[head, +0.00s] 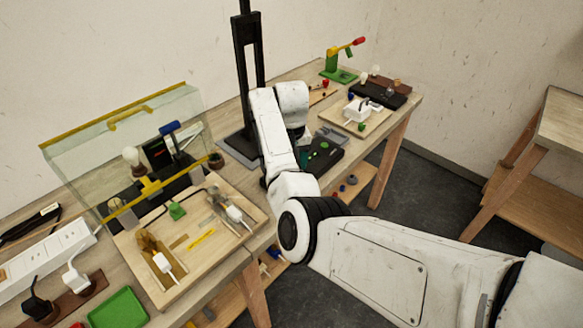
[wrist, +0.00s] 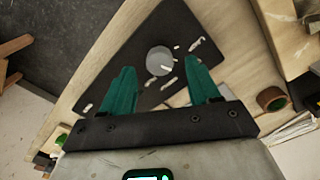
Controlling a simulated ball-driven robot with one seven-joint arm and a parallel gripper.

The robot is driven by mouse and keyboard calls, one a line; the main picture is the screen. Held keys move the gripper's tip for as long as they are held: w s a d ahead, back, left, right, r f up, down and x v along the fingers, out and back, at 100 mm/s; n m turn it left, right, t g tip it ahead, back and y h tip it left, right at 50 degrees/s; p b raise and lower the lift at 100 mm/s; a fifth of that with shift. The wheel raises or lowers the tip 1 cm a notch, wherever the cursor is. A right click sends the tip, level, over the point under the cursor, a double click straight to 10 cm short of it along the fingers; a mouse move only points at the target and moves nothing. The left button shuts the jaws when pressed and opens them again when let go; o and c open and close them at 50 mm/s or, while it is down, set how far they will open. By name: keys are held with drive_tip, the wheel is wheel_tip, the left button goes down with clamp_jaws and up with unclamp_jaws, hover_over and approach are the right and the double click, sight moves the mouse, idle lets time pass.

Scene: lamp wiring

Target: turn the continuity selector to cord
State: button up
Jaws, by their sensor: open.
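The selector is a round grey knob (wrist: 159,60) with a pale pointer mark, on a dark panel (wrist: 178,28) with white markings in the wrist view. The markings are too small to read. My gripper (wrist: 161,70) has two teal fingers standing apart, one on each side of the knob in the picture. No contact with the knob shows, and the height above it is unclear. In the head view the dark panel (head: 328,160) lies on the bench beside my gripper (head: 303,156), which is partly hidden by my arm; the knob cannot be made out there.
A clear-shielded station with a bulb (head: 131,156) and a wooden board (head: 155,287) are on the left. A green and yellow stand (head: 333,64) and a board with a white box (head: 357,110) are at the bench's far end. A black upright post (head: 246,70) stands behind my arm.

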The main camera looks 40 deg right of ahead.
wheel_tip(320, 180, up, 9)
drive_tip(key=b, duration=0.1)
drive_tip(key=shift+f, duration=0.15)
idle(0.5)
drive_tip(key=shift+n+h, duration=0.3)
drive_tip(key=shift+h, duration=0.3)
drive_tip(key=s+f, duration=0.2)
drive_tip(key=f, duration=0.1)
drive_tip(key=s+f, duration=0.2)
drive_tip(key=f, duration=0.1)
drive_tip(key=s+f, duration=0.2)
drive_tip(key=f, duration=0.1)
drive_tip(key=shift+s+a+f+b, duration=0.15)
drive_tip(key=shift+s+a+b, duration=0.15)
drive_tip(key=shift+s+a, duration=0.1)
drive_tip(key=s+a+f+n, duration=0.2)
drive_tip(key=s+a+f, duration=0.2)
drive_tip(key=s+f, duration=0.45)
drive_tip(key=s+a+f+n, duration=0.1)
drive_tip(key=s+a, duration=0.5)
drive_tip(key=s, duration=0.4)
drive_tip(key=s+a+f+n+t+y, duration=0.1)
drive_tip(key=s+a+n, duration=0.1)
drive_tip(key=s+a, duration=0.4)
drive_tip(key=s, duration=0.4)
drive_tip(key=shift+a+f+b, duration=0.2)
drive_tip(key=shift+a+b, duration=0.2)
